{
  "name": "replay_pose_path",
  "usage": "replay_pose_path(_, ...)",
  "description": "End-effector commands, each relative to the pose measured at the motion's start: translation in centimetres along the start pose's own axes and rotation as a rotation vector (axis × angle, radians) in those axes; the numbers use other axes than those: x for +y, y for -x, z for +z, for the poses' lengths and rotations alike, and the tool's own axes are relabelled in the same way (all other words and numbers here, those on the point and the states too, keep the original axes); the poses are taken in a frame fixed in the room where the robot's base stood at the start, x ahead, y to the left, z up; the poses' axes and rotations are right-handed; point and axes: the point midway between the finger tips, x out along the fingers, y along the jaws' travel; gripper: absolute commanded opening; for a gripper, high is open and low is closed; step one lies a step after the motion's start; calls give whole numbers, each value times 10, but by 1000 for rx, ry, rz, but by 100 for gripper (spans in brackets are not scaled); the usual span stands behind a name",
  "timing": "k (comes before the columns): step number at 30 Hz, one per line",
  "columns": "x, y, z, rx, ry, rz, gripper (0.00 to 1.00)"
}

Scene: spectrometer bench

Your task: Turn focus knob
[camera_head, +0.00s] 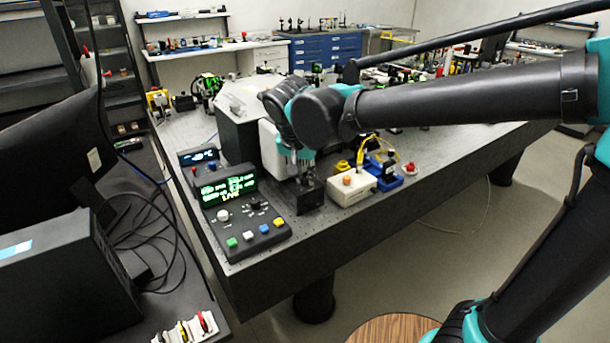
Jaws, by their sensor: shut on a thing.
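My gripper (307,182) points down at the near edge of the optical bench, just right of the control console. It is shut on what appears to be the focus knob, on top of a small black block (311,203). The fingers and arm hide the knob itself, so its angle cannot be seen. The control console (262,239) has a lit green display (229,188), a pale round knob (223,215), small dark knobs and several coloured buttons along its front.
Right of my gripper stand a cream box (346,191) with an orange knob and a blue mount (389,181) with a yellow cable. A grey housing (240,132) stands behind. A dark monitor (55,150) is at the left. The bench's near edge (350,233) drops to open floor.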

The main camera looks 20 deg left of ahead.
Motion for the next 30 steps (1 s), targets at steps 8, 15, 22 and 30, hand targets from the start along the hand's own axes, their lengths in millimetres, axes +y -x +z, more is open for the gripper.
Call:
replay_pose_path(8,0,0,0,-2,-8,4,0)
replay_pose_path(15,0,0,1,-2,-8,4,25)
replay_pose_path(22,0,0,0,-1,-7,3,39)
replay_pose_path(30,0,6,0,-1,-7,3,39)
